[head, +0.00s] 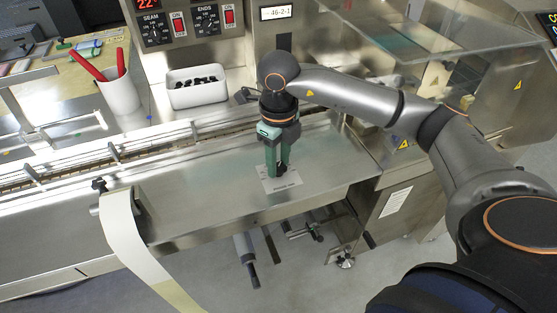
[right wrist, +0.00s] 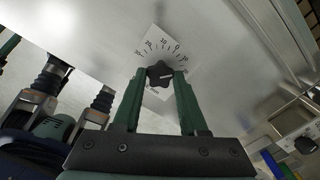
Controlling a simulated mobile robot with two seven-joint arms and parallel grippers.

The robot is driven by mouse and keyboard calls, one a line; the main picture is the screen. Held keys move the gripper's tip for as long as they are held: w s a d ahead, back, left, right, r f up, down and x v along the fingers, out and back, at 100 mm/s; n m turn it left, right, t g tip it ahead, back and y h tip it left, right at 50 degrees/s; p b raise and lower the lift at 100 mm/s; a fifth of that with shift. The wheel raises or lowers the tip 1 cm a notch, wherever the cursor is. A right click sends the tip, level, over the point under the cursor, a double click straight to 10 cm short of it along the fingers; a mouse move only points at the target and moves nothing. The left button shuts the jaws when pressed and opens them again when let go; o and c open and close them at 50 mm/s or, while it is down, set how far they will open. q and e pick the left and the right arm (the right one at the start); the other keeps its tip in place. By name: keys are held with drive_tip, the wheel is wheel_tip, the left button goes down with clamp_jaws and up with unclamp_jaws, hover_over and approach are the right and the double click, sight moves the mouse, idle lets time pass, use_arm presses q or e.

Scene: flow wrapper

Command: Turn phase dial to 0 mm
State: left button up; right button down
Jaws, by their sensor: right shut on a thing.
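The phase dial is a small black lobed knob (right wrist: 159,74) on a white scale plate (right wrist: 172,52) with printed numbers, best seen in the right wrist view. In the head view the plate (head: 283,182) lies on the steel deck, with the knob mostly hidden by the fingers. My right gripper (head: 278,168) points down over the plate with its green fingers around the knob. In the right wrist view the right gripper's fingertips (right wrist: 160,76) are shut on the knob's sides. I cannot read the dial's exact setting. My left gripper is not in view.
A guide rail conveyor (head: 110,152) runs behind the deck. A white film web (head: 135,245) hangs at the left front. A white bin (head: 196,88) of black parts and a white cup (head: 118,92) with red-handled tools stand behind. A clear cover (head: 410,35) is at the upper right.

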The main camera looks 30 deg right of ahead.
drive_tip(key=shift+f+n+b, duration=0.1)
drive_tip(key=shift+n+b, duration=0.55)
drive_tip(key=shift+n, duration=0.55)
drive_tip(key=shift+n+b, duration=0.6)
drive_tip(key=shift+n, duration=0.6)
drive_tip(key=shift+n+b, duration=0.45)
drive_tip(key=shift+n, duration=0.55)
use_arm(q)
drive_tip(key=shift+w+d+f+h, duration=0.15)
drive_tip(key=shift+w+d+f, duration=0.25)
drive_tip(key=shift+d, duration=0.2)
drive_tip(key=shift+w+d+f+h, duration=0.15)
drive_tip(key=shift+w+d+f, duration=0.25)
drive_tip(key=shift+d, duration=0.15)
use_arm(e)
drive_tip(key=shift+n, duration=0.6)
drive_tip(key=c, duration=0.6)
unclamp_jaws()
drive_tip(key=shift+o, duration=0.8)
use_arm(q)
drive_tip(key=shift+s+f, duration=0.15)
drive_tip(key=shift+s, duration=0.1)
